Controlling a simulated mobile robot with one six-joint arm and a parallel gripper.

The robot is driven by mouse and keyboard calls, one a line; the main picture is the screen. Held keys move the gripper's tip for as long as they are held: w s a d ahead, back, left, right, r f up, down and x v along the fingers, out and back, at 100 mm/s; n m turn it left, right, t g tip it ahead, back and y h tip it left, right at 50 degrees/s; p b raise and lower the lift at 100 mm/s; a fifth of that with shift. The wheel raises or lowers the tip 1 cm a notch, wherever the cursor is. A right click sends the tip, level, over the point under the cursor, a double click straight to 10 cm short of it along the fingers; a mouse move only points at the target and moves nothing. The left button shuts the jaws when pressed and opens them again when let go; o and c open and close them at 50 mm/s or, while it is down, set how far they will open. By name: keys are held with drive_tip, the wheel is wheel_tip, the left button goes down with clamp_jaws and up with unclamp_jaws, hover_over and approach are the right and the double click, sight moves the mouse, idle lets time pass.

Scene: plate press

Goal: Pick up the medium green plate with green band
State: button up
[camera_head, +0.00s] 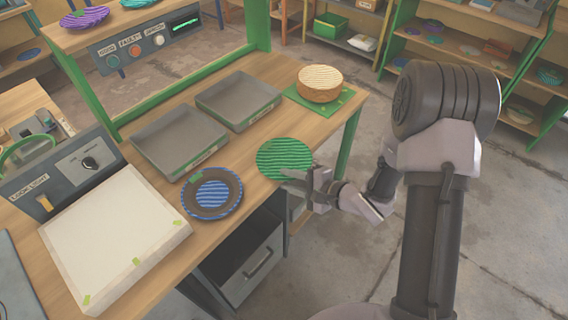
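A round green plate (284,156) with stripes lies near the front edge of the wooden workbench, right of the blue plate. I cannot make out a separate band on it. My gripper (293,176) is at the near right edge of the green plate, its fingertips overlapping the rim in this view. Whether the fingers are open or shut on the rim cannot be told. The near rim is partly hidden by the fingers.
A dark plate with blue stripes (212,193) lies left of the green one. Two grey trays (181,137) (238,98) stand behind. A tan round stack (319,83) sits on a green mat (338,105) at right. A white light panel (115,238) is at left. A drawer unit (248,268) is below.

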clamp_jaws()
drive_tip(key=shift+r, duration=0.1)
